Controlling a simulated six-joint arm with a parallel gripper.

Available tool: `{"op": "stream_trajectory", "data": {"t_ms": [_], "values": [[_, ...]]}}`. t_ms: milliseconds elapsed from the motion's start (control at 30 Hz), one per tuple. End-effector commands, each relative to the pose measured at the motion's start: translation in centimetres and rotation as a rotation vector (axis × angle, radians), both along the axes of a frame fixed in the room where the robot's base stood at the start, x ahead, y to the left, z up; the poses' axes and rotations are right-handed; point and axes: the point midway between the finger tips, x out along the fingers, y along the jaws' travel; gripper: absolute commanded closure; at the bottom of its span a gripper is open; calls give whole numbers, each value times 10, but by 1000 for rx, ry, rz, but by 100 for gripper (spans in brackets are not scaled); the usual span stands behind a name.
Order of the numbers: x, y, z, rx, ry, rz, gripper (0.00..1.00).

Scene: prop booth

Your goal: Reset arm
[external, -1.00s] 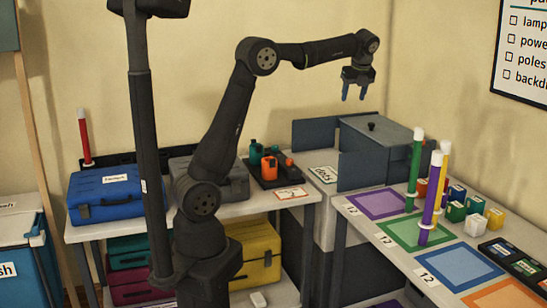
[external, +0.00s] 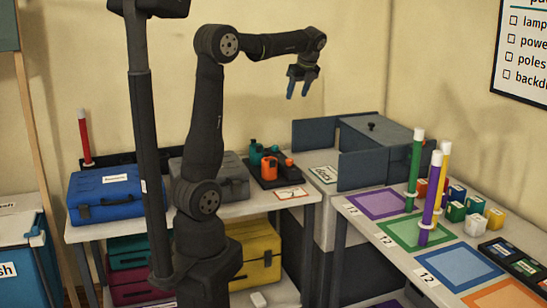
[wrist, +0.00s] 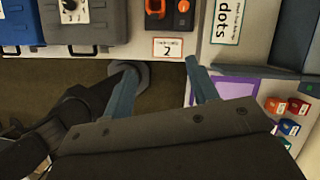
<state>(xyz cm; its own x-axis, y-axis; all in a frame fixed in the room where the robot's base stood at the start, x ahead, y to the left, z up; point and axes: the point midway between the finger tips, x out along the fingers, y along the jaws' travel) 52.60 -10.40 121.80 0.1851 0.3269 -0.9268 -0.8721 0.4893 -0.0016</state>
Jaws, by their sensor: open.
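My gripper (external: 301,90) hangs in the air at the upper middle of the external view, pointing down. Its two blue-grey fingers are apart, with nothing between them. In the wrist view my gripper (wrist: 163,90) shows its fingers spread over the dark floor gap in front of the back table. Nothing touches it in either view.
A blue case (external: 103,196) and grey case (external: 224,178) stand on the back table. Orange and teal items sit on a dark tray (external: 262,181). A grey open box (external: 375,150) fills the corner. Green (external: 415,165), purple (external: 431,200) and yellow poles stand on the right table.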

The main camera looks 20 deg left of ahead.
Motion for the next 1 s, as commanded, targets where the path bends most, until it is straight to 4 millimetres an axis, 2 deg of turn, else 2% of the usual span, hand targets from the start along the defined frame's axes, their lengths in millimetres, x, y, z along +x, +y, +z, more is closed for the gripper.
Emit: {"op": "stream_trajectory", "data": {"t_ms": [200, 400, 600, 1000], "values": [[-22, 39, -3, 3, -2, 91, 46], [-38, 63, -7, 4, -4, 152, 46], [-46, 74, -9, 6, -4, 180, 46], [-46, 74, -9, 5, -4, 181, 46]]}}
